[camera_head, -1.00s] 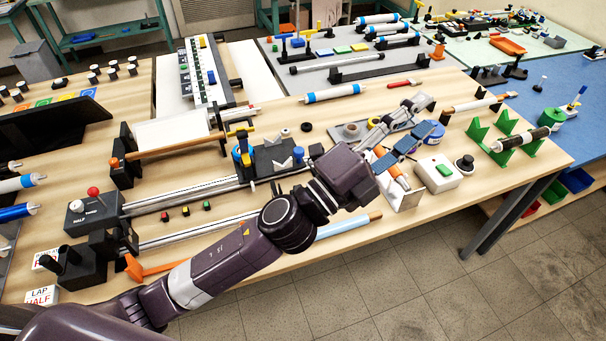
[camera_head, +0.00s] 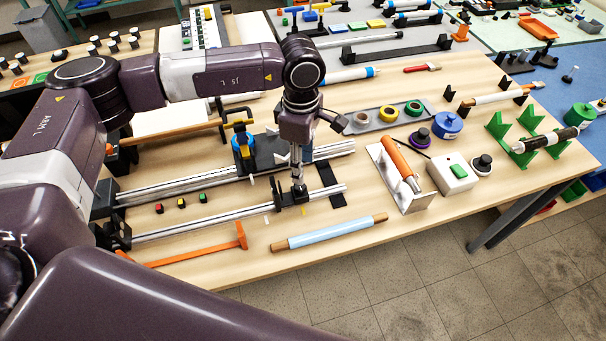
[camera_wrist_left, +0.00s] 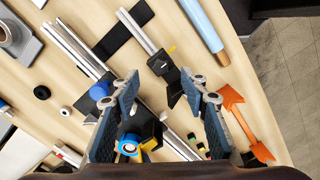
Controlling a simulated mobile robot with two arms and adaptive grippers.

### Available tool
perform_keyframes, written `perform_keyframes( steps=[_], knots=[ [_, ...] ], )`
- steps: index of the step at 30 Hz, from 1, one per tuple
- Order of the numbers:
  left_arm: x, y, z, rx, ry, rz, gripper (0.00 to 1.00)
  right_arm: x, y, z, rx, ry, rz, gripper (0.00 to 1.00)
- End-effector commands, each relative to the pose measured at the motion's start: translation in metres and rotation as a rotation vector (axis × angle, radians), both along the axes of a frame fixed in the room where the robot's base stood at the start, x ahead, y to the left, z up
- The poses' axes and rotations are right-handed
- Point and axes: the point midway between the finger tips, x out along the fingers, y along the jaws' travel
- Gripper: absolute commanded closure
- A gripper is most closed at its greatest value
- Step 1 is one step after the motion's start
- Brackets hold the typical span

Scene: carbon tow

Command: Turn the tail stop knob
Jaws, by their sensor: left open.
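The tail stop is a small black block (camera_wrist_left: 164,66) with a yellow tab, on the front twin-rod rail (camera_wrist_left: 138,30) in the left wrist view. It also shows in the head view as a dark block (camera_head: 288,197), partly hidden by my gripper. I cannot single out its knob clearly; a dark plate-like part (camera_wrist_left: 176,92) stands beside the block. My left gripper (camera_wrist_left: 160,77) is open, its blue-grey pads either side of the tail stop in the picture, with nothing between them. In the head view the left gripper (camera_head: 298,186) points down over the rail. Contact cannot be told.
A carriage with a blue cylinder (camera_head: 243,146) sits on the rear rail. A metal bracket with an orange roller (camera_head: 398,162) and a white green-button box (camera_head: 452,175) stand right.

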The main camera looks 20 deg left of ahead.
Motion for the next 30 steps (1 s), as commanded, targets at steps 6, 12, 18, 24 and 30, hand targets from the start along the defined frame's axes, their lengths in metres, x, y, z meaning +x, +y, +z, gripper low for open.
perform_keyframes(
  steps=[6,12,18,24,30],
  knots=[
    [0.000,0.007,-0.020,0.024,0.003,0.002,0.59,-0.001,0.000,0.013,0.000,0.001,0.000,0.60],
    [0.000,0.006,-0.053,0.021,0.001,0.000,0.59,-0.002,0.000,0.025,0.000,0.002,0.000,0.60],
    [0.001,0.006,-0.072,0.020,-0.001,0.001,0.59,-0.002,-0.001,0.030,-0.002,0.003,0.001,0.60],
    [0.001,0.005,-0.076,0.018,-0.003,0.001,0.59,-0.002,-0.003,0.030,-0.004,0.002,0.001,0.60],
    [0.001,0.005,-0.076,0.018,-0.002,0.001,0.70,-0.002,-0.005,0.030,-0.006,0.002,0.001,0.60]
  ],
)
